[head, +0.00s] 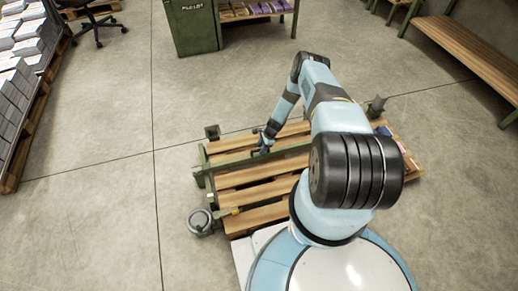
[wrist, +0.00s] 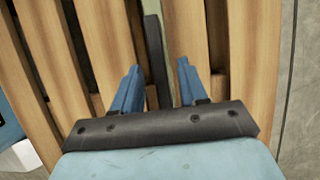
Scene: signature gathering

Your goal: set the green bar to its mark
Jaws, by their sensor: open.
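The green bar (head: 228,162) lies across the wooden slats (head: 262,214) of a low slatted bench. It also shows in the wrist view (wrist: 155,55) as a dark strip running up between the fingers. My gripper (head: 266,141) is over the bar, its blue fingers (wrist: 158,75) open with one on each side of the strip. No contact shows, and I cannot tell how far down the fingers reach. A small yellow patch (head: 235,211) shows near the bench's front left; I cannot tell whether it is the mark.
A grey round container (head: 199,221) stands at the bench's left front corner. A green cabinet (head: 192,27) is at the back. Pallets with paper stacks (head: 20,75) line the left, and a wooden bench (head: 470,50) is at the right.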

